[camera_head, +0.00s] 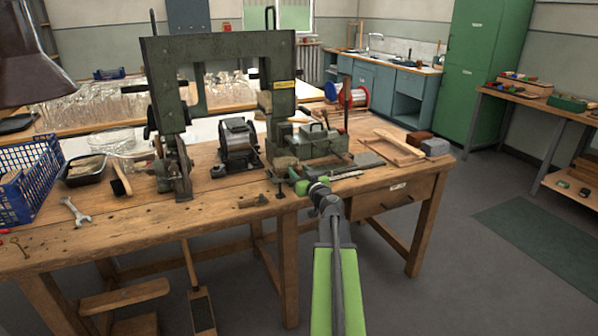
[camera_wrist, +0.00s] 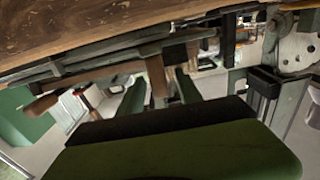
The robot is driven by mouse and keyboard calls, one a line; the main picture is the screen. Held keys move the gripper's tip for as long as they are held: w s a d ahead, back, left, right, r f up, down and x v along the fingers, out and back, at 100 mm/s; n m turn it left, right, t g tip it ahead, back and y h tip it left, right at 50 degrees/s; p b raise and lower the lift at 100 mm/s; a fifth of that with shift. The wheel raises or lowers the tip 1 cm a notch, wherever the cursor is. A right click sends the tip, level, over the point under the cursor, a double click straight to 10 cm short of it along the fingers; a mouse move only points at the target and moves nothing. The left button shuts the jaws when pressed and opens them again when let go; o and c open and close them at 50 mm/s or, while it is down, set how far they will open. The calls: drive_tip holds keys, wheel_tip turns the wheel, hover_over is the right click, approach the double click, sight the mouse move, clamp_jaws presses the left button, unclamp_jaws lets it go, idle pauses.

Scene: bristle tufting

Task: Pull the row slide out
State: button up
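The dark green tufting machine (camera_head: 218,85) stands on the wooden bench (camera_head: 130,220). At the foot of its right column is a low green slide assembly (camera_head: 318,143) with a handle on top. A flat grey bar lies beside it, toward the bench's front edge. I cannot tell for certain which part is the row slide. My gripper (camera_head: 303,186) is at the front edge of the bench, just in front of this assembly. In the wrist view my gripper's two green fingers (camera_wrist: 160,90) stand apart. A brown upright piece (camera_wrist: 157,80) shows between them, with no clear contact.
A wrench (camera_head: 75,212), a black tray (camera_head: 85,170) and a blue crate (camera_head: 38,178) are on the left of the bench.

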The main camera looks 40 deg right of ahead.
clamp_jaws()
drive_tip(key=shift+s+f, duration=0.1)
idle(1.2)
